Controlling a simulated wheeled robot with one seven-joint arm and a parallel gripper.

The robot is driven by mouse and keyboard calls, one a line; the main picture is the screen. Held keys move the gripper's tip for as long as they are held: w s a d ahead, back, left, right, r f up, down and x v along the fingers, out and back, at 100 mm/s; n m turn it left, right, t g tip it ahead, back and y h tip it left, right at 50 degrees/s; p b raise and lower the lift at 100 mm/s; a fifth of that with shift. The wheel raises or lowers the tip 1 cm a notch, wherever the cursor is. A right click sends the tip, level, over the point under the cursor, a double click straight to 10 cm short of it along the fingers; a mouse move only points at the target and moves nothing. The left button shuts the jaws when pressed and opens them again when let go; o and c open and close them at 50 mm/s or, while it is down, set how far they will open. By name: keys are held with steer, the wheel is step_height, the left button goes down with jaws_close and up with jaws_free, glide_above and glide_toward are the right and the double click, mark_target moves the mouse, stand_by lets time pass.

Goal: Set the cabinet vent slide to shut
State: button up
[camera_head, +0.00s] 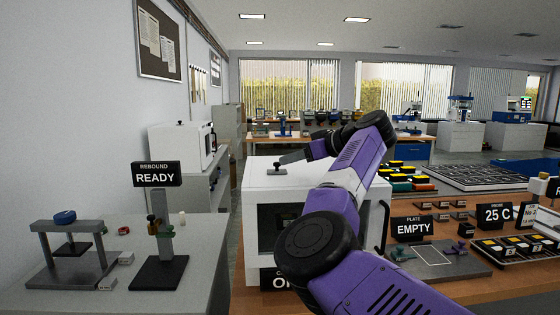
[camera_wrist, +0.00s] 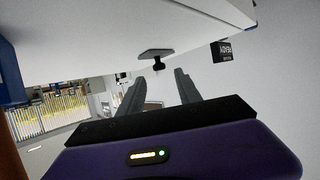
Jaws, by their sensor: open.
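The white cabinet (camera_head: 300,178) stands in the middle of the head view, its front and right side partly hidden by my purple arm. On its top is the small dark vent slide knob (camera_head: 277,170). In the wrist view the knob (camera_wrist: 157,62) rises from the white cabinet top (camera_wrist: 110,38), beyond my fingertips. My gripper (camera_wrist: 158,78) is open and empty, with its two grey fingers apart and the knob showing between and ahead of them. In the head view my gripper (camera_head: 291,158) is just above the cabinet top, close to the knob. I cannot tell the slide's position.
A sign reading READY (camera_head: 157,175) stands left, with a rebound stand (camera_head: 165,240) on a grey bench (camera_head: 208,270). A second white cabinet (camera_head: 178,148) is behind. Right is a wooden bench with an EMPTY sign (camera_head: 413,228) and small parts. A dark handle (camera_head: 385,226) projects at the cabinet's right.

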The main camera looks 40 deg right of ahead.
mark_target(278, 163)
steer(key=shift+x, duration=2.3)
jaws_close()
